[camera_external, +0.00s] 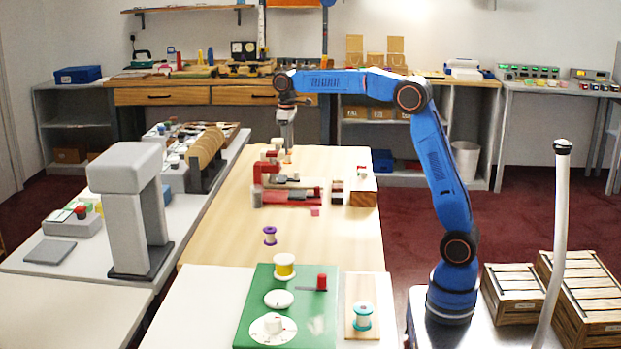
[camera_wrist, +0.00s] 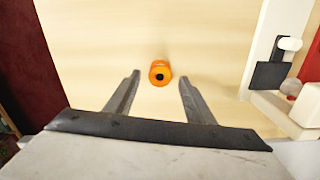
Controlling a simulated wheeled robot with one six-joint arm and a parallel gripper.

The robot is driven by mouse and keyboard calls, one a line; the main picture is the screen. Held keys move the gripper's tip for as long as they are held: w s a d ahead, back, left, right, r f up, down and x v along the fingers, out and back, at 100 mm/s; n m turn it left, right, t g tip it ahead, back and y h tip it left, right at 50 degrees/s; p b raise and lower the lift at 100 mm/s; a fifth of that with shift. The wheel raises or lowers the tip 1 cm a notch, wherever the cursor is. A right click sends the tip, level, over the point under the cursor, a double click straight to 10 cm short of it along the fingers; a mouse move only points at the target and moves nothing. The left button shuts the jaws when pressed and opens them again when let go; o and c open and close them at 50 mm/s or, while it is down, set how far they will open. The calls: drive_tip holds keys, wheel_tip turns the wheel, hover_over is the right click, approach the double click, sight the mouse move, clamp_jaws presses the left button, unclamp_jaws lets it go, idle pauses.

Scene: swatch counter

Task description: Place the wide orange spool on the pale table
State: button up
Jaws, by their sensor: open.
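An orange spool (camera_wrist: 160,73) stands on a light wood surface in the wrist view, seen from above with a dark hole in its middle. My gripper (camera_wrist: 160,78) is open, with a fingertip to either side of the spool and nothing held. I cannot tell how far above the spool the fingertips are. In the external view my gripper (camera_external: 287,152) points down over the far end of the light wood table (camera_external: 335,240). A white table (camera_external: 200,305) stands at the front.
A purple spool (camera_external: 270,236) stands nearer. A green board (camera_external: 255,310) bears a yellow spool (camera_external: 284,266); a teal-and-white spool (camera_external: 362,317) stands beside it. A grey press (camera_external: 130,210) is at left.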

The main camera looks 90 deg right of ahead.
wheel_tip(320, 180, up, 8)
idle(0.4)
idle(0.4)
